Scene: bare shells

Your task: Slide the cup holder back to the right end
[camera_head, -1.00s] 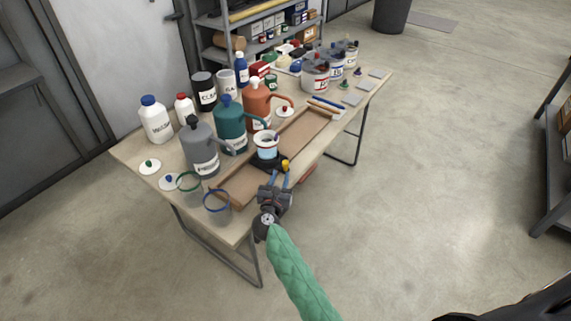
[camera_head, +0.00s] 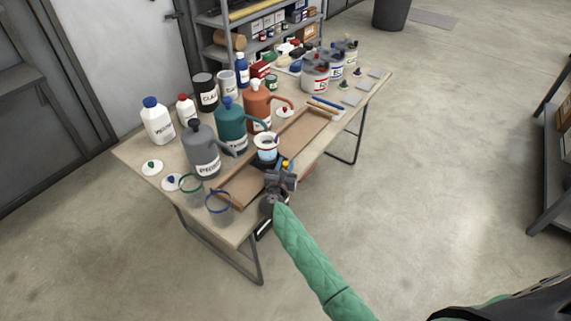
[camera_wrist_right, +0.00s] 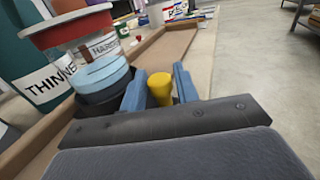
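The cup holder is a dark base (camera_wrist_right: 100,101) with a yellow knob (camera_wrist_right: 160,88) on its near side. It stands in a long brown wooden tray (camera_head: 303,133), nearer its left end than its right. A clear cup (camera_head: 266,150) with a pale blue band sits upright in the holder; it also shows in the right wrist view (camera_wrist_right: 100,70). My right gripper (camera_wrist_right: 160,86) has its blue fingers on both sides of the yellow knob, with no clear gap visible. In the head view my right gripper (camera_head: 280,172) hides part of the holder. My left gripper is not in view.
Grey (camera_head: 203,153), teal (camera_head: 231,128) and orange (camera_head: 258,107) jugs stand close behind the tray. Clear containers with green (camera_head: 191,178) and blue (camera_head: 218,196) rims are near its left end. The tray right of the holder looks clear.

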